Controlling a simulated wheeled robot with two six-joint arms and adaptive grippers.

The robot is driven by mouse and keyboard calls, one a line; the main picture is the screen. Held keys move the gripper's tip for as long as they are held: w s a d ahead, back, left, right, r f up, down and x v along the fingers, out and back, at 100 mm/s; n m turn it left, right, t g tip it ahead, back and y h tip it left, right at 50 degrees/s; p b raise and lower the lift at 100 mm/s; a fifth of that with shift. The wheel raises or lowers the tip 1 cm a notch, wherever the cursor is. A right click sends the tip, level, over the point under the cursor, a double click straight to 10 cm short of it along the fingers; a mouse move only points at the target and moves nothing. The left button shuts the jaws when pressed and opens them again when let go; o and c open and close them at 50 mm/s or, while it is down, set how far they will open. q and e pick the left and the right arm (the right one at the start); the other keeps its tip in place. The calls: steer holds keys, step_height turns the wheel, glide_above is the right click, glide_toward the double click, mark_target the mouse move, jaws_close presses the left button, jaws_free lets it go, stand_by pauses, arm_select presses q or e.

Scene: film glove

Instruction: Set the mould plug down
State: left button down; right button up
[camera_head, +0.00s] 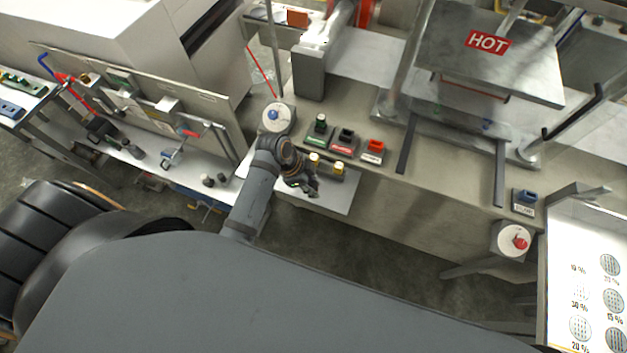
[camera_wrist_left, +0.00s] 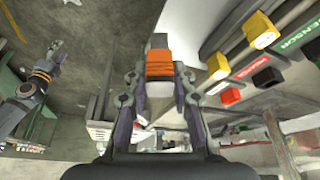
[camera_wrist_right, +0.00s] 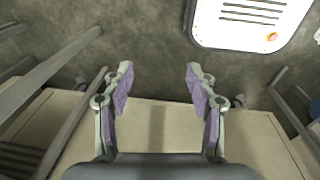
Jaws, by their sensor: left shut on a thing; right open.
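My left gripper (camera_wrist_left: 158,95) is shut on a piece with an orange ribbed band and a pale end, which looks like the mould plug (camera_wrist_left: 160,64). It sits between the fingertips in the left wrist view. In the head view the left gripper (camera_head: 308,186) is over the light shelf at the bench's front edge, and the plug cannot be made out there. Whether the plug touches anything below cannot be told. My right gripper (camera_wrist_right: 158,85) is open and empty in the right wrist view, and outside the head view.
Two yellow-topped pieces (camera_head: 338,168) stand close beside the left gripper. Green, black and red blocks with labels (camera_head: 346,140) sit behind them. A white box with a blue button (camera_head: 274,117) is to the left. A press with a HOT sign (camera_head: 488,42) stands at back right.

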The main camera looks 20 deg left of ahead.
arm_select(q)
steer(key=w+f, duration=0.4)
steer(key=f, duration=0.1)
steer(key=shift+w+a+f, duration=0.1)
steer(key=shift+w+f, duration=0.15)
steer(key=shift+w, duration=0.05)
steer(key=shift+w+f+b, duration=0.25)
steer(key=shift+f+b, duration=0.25)
steer(key=shift+f, duration=0.05)
step_height(320, 180, down, 3)
steer(key=b, duration=0.3)
steer(key=shift+r, duration=0.25)
steer(key=shift+f, duration=0.1)
arm_select(e)
steer(key=f, duration=0.1)
steer(key=w+f, duration=0.2)
steer(key=shift+d+f, duration=0.25)
steer(key=shift+f, duration=0.05)
arm_select(q)
steer(key=c, duration=1.1)
jaws_free()
arm_select(e)
steer(key=shift+a+r, duration=0.1)
